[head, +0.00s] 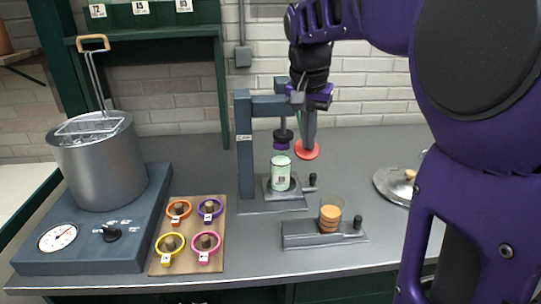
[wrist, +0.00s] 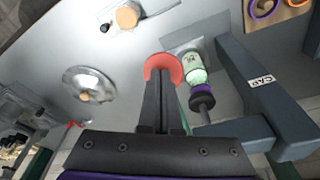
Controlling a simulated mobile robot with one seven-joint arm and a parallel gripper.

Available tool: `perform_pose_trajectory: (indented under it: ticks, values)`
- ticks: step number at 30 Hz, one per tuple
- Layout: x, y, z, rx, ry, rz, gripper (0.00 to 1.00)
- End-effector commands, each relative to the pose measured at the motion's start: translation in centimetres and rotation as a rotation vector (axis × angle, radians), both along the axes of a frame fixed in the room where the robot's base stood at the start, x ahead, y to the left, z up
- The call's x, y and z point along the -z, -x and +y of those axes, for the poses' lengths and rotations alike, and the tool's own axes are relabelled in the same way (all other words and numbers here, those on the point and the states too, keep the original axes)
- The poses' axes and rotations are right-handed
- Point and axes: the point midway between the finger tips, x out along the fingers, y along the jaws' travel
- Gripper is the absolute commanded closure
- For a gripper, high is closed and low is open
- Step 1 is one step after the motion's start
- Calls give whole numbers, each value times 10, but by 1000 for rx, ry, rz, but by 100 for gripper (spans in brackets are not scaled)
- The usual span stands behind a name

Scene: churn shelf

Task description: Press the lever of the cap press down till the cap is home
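The grey cap press (head: 244,145), labelled "CAP", stands near the middle of the bench; its post also shows in the wrist view (wrist: 262,85). A jar with pale green contents (head: 281,175) stands upright on its base, under the dark plunger (head: 284,136). A purple cap (wrist: 202,89) is between plunger and jar mouth; I cannot tell how fully it is seated. A red round pad (head: 307,150), seemingly the lever's end, is right of the jar. My gripper (wrist: 163,88) is shut, fingertips down at this pad, apparently touching it. The rest of the lever is mostly hidden.
A grey fixture (head: 300,238) with an orange-filled glass stands in front of the press. A board (head: 187,262) with several coloured rings lies left of it. A large pot (head: 100,165) sits on a heater at far left. A round metal lid (head: 392,187) lies to the right.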

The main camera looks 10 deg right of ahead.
Motion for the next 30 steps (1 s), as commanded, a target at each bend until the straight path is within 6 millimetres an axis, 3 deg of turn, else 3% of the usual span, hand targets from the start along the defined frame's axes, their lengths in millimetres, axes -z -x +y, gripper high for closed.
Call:
perform_pose_trajectory:
  ticks: [30]
  values:
    - [23,-8,0,0,0,2,100]
